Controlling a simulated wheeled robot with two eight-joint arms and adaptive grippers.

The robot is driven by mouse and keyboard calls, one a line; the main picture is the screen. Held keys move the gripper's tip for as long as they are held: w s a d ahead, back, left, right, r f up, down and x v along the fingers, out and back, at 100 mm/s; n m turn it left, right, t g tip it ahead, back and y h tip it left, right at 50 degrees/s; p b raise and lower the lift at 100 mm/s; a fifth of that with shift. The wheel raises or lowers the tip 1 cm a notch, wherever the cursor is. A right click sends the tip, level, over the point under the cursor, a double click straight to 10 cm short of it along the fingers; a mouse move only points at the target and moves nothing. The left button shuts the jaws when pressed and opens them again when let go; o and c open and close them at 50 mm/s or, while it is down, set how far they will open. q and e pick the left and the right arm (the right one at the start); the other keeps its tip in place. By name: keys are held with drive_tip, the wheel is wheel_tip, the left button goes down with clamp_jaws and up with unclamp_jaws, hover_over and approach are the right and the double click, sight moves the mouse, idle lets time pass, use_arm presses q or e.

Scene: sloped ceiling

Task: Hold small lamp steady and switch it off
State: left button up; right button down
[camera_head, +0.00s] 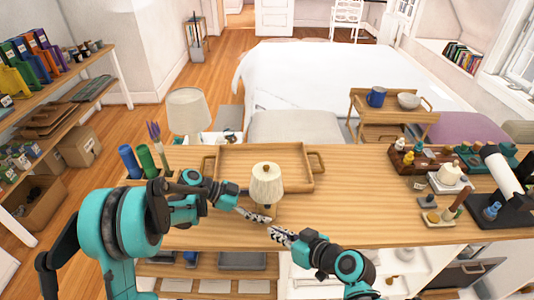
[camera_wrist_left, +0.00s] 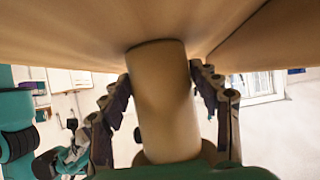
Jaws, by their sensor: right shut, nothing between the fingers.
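The small lamp (camera_head: 266,184) has a cream shade and stands near the front edge of the wooden counter, in front of the tray. In the left wrist view its pale stem (camera_wrist_left: 165,100) rises to the shade (camera_wrist_left: 90,30) overhead. My left gripper (camera_head: 266,218) has its fingers on both sides of the stem, and their tips appear to touch it. They also show in the left wrist view (camera_wrist_left: 161,80). My right gripper (camera_head: 271,231) is shut and empty, its tip just in front of the lamp's base. The switch cannot be made out.
A wooden tray (camera_head: 224,184) lies behind the lamp. Green and blue cylinders (camera_head: 145,160) stand at the counter's left end. A larger lamp (camera_head: 187,112) stands behind. Bottles, a white-topped pot and a black stand (camera_head: 500,212) crowd the right end. The counter's middle right (camera_head: 350,205) is clear.

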use_arm(q)
drive_tip(key=shift+o, duration=1)
drive_tip(key=v, duration=1.2)
